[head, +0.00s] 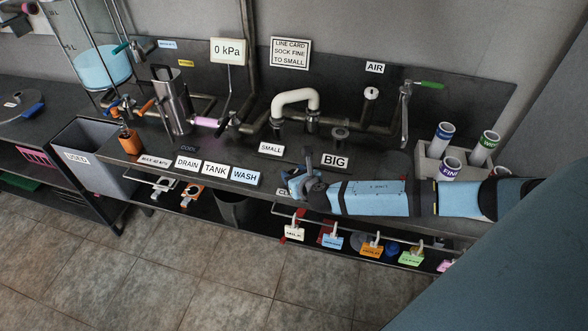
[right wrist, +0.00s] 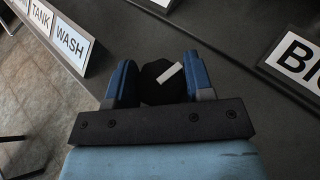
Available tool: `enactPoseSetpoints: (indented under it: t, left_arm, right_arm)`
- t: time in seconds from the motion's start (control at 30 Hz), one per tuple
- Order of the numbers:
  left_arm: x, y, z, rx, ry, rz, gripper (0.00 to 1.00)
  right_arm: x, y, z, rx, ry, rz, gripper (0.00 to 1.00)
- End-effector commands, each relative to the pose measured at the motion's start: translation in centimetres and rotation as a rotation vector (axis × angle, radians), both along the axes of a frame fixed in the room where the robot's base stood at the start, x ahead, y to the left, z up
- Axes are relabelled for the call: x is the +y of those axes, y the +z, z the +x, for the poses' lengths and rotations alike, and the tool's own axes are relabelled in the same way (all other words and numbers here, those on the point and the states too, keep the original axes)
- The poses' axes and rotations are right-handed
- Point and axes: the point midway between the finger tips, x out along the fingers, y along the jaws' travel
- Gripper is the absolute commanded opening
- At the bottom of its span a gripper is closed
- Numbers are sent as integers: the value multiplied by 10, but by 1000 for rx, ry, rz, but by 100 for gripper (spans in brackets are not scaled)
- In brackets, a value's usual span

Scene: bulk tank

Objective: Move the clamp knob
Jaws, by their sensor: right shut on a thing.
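My right gripper (head: 297,184) comes in from the right, low over the front of the dark bench between the WASH and BIG labels. In the right wrist view its two blue fingers (right wrist: 160,85) are shut on a black rounded knob with a white mark, the clamp knob (right wrist: 155,88). In the head view the knob is mostly hidden by the fingers. I cannot tell whether the knob touches the bench. My left gripper is not in view.
DRAIN, TANK and WASH labels (head: 215,169) stand left of the gripper; the BIG label (head: 335,161) is behind it. A white curved pipe (head: 295,97) rises behind. A grey holder (head: 428,165) with labelled tubes stands right. Coloured tags (head: 371,248) hang below the front edge.

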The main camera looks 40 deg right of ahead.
Motion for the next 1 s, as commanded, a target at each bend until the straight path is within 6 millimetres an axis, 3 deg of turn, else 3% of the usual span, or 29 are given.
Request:
enactPoseSetpoints:
  t: [0.03, 0.6, 1.0]
  left_arm:
    - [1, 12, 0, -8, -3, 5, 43]
    - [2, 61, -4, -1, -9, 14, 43]
    - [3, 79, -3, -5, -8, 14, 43]
  right_arm:
    - [2, 5, -1, 4, -43, 3, 24]
    - [1, 4, 0, 2, -586, 2, 24]
    - [-1, 1, -1, 2, -914, -1, 24]
